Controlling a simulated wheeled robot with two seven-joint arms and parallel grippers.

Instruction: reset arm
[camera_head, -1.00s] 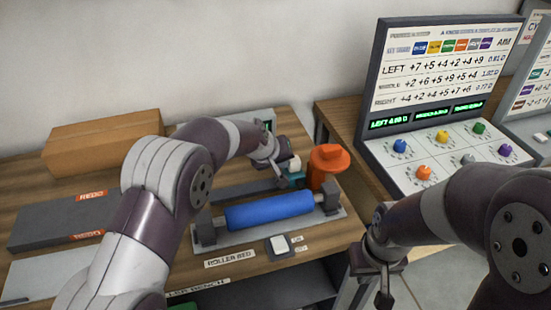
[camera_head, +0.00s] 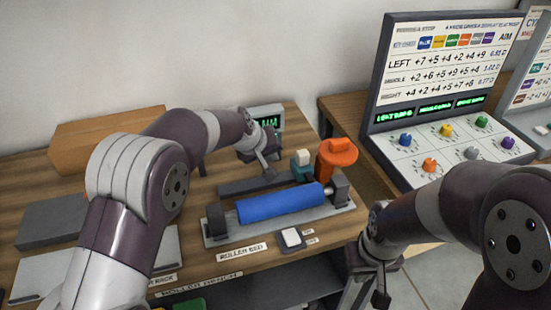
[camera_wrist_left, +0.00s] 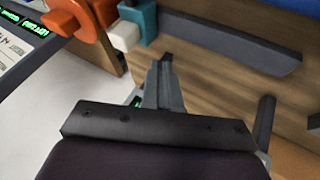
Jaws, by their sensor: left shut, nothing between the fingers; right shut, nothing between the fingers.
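My left gripper (camera_head: 267,167) is above the back of the wooden bench, behind the blue roller (camera_head: 280,204). Its fingers are together with nothing between them. In the left wrist view the closed fingers (camera_wrist_left: 164,75) point toward a dark grey bar (camera_wrist_left: 225,42) and bare wood. My right gripper (camera_head: 368,290) hangs at the front right, off the bench edge, shut and empty. The blue roller lies in its grey bed, apart from both grippers.
A cardboard-coloured box (camera_head: 85,136) is at the back left. A knob panel (camera_head: 450,150) stands on the right table. A small white-topped block (camera_head: 291,238) lies before the roller.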

